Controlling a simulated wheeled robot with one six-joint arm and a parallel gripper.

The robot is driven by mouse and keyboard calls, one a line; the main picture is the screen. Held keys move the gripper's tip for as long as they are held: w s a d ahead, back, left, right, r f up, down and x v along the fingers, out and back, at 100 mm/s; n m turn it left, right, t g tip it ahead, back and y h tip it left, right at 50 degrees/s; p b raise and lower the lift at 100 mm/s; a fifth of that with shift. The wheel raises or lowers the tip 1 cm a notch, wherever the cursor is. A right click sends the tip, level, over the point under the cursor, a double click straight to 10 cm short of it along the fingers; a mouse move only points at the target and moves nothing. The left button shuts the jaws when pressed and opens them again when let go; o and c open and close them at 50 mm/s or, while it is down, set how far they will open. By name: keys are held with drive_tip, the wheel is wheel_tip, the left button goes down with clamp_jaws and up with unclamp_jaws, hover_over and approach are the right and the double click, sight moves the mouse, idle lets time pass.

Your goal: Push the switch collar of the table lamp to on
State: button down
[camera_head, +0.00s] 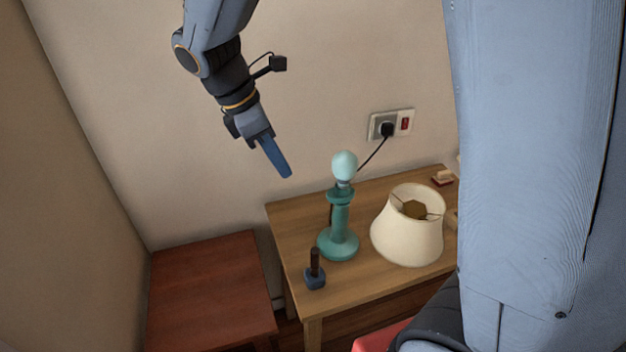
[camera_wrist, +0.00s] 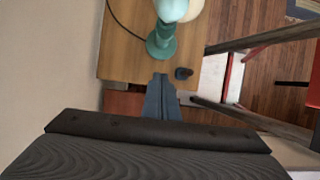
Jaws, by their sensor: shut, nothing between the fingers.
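The teal table lamp (camera_head: 340,222) stands upright on the wooden table, with a bare pale bulb (camera_head: 344,165) on top and no shade fitted. Its collar (camera_head: 341,195) sits just under the bulb; I cannot tell its switch position. The lamp also shows at the top of the wrist view (camera_wrist: 161,42), seen from above. My gripper (camera_head: 288,174) is shut and empty, its blue fingers pointing down and right. In the head view it is left of the bulb and apart from it. In the wrist view the fingertips (camera_wrist: 160,78) lie below the lamp base.
A cream lampshade (camera_head: 408,236) rests on the wooden table (camera_head: 375,279) right of the lamp. A small dark-handled, blue-based object (camera_head: 315,272) stands in front. A plug sits in the wall socket (camera_head: 391,124). A reddish lower table (camera_head: 210,292) is at left.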

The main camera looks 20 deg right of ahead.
drive_tip(key=shift+s+f, duration=0.1)
drive_tip(key=d+f+p, duration=0.2)
drive_tip(key=d+f, duration=0.5)
drive_tip(key=f, duration=0.2)
drive_tip(key=shift+d, duration=0.3)
